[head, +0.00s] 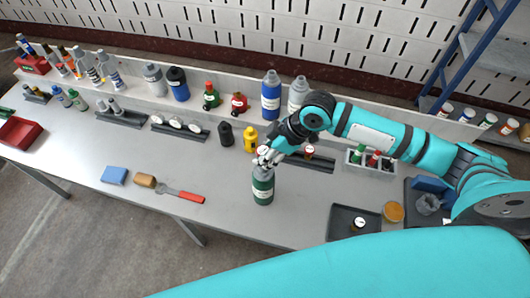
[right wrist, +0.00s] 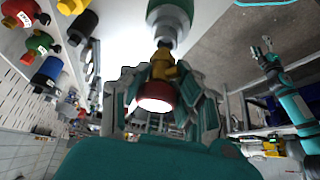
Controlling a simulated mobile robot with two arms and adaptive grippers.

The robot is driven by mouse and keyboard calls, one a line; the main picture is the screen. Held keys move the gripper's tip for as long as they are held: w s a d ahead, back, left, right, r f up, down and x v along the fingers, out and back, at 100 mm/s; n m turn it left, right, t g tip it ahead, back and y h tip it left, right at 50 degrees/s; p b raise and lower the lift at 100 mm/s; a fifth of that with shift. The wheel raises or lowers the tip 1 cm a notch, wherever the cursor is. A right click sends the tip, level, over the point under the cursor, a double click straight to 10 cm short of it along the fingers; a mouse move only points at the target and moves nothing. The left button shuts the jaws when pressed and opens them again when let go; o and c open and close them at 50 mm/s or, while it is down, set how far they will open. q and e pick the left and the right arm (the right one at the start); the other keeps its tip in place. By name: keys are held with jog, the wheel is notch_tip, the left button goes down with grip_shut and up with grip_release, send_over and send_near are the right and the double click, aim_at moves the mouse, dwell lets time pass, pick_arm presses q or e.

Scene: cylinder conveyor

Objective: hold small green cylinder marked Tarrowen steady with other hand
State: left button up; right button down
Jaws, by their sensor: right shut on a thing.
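A small green cylinder (head: 263,190) with a grey shoulder is upright near the middle of the table in the head view. Its white label is too small to read. My right gripper (head: 268,156) is at its top, shut around the valve. In the right wrist view, the gripper fingers (right wrist: 165,95) flank the brass-coloured valve and its red, white-faced knob (right wrist: 154,101); the cylinder (right wrist: 170,14) shows beyond. I cannot tell whether its base touches the table. My left gripper (right wrist: 266,43) appears small in the right wrist view, away from the cylinder; its opening is unclear.
Black (head: 225,134) and yellow (head: 250,138) cylinders stand behind and left. Blue (head: 271,97) and other cylinders line the back. A dark tray (head: 340,222) lies right, and a red-handled tool (head: 190,196) lies left. The table front around the green cylinder is clear.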

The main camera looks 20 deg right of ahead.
jog(key=shift+f+b, duration=0.3)
jog(key=shift+f, duration=0.5)
jog(key=c, duration=1.2)
grip_release()
jog(key=shift+r, duration=0.1)
jog(key=shift+w+a+p, duration=0.1)
jog(key=shift+a+p, duration=0.1)
jog(key=shift+p, duration=0.1)
jog(key=shift+p, duration=0.35)
jog(key=shift+c, duration=0.2)
